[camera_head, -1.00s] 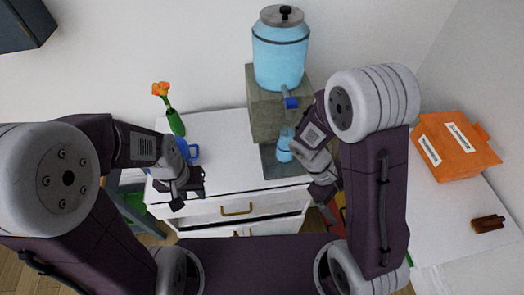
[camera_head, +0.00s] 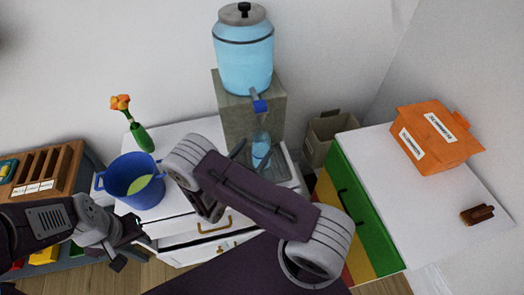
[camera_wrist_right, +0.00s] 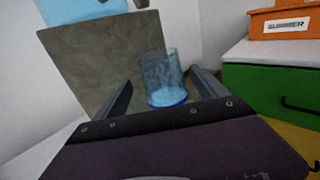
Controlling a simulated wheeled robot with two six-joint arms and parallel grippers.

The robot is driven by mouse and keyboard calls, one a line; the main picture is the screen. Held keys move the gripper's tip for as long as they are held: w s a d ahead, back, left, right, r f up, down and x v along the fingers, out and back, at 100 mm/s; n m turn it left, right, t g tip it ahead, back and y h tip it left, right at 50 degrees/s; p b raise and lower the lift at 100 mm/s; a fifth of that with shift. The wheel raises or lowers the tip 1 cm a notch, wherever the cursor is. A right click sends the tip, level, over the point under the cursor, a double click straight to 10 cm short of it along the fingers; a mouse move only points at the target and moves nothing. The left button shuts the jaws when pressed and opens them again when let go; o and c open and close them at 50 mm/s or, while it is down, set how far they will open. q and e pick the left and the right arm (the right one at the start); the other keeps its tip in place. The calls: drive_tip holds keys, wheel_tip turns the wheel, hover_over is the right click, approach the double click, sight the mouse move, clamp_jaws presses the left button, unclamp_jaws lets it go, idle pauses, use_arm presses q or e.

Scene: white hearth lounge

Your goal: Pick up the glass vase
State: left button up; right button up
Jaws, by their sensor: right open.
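The glass vase (camera_head: 261,150), clear and light blue, stands upright under the tap of the water dispenser. In the right wrist view the glass vase (camera_wrist_right: 164,82) stands between the spread fingers of my right gripper (camera_wrist_right: 160,78), with a gap at each side; its base is near the palm edge. In the head view my right arm partly covers the place in front of the vase. My left gripper (camera_head: 135,252) is low at the left, in front of the white cabinet, away from the vase; its jaw opening is unclear.
The dispenser has a blue tank (camera_head: 244,55) on a stone-like stand (camera_head: 233,105). A blue pot (camera_head: 118,184) and a green vase with an orange flower (camera_head: 141,138) stand left. A white-topped cabinet (camera_head: 400,190) with an orange box (camera_head: 420,150) is right. A bin (camera_head: 318,140) stands behind.

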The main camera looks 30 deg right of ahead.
sight(265, 134)
drive_tip(key=shift+w+d+r+h+p, duration=0.2)
drive_tip(key=shift+d+r+h+p, duration=0.15)
drive_tip(key=shift+d+r, duration=0.25)
drive_tip(key=shift+w, duration=0.1)
drive_tip(key=shift+w+d+f, duration=0.1)
drive_tip(key=shift+w+d, duration=0.1)
drive_tip(key=shift+d, duration=0.05)
drive_tip(key=x, duration=0.2)
drive_tip(key=p+x, duration=0.1)
drive_tip(key=x, duration=0.1)
drive_tip(key=shift+d+r+p, duration=0.25)
drive_tip(key=shift+d+p, duration=0.05)
drive_tip(key=shift+w+d, duration=0.2)
drive_tip(key=shift+d, duration=0.1)
use_arm(q)
drive_tip(key=r, duration=0.1)
drive_tip(key=a+r, duration=0.1)
drive_tip(key=shift+s+a+r, duration=0.1)
drive_tip(key=shift+s+r, duration=0.2)
drive_tip(key=shift+s, duration=0.1)
use_arm(e)
drive_tip(key=shift+c, duration=0.2)
clamp_jaws()
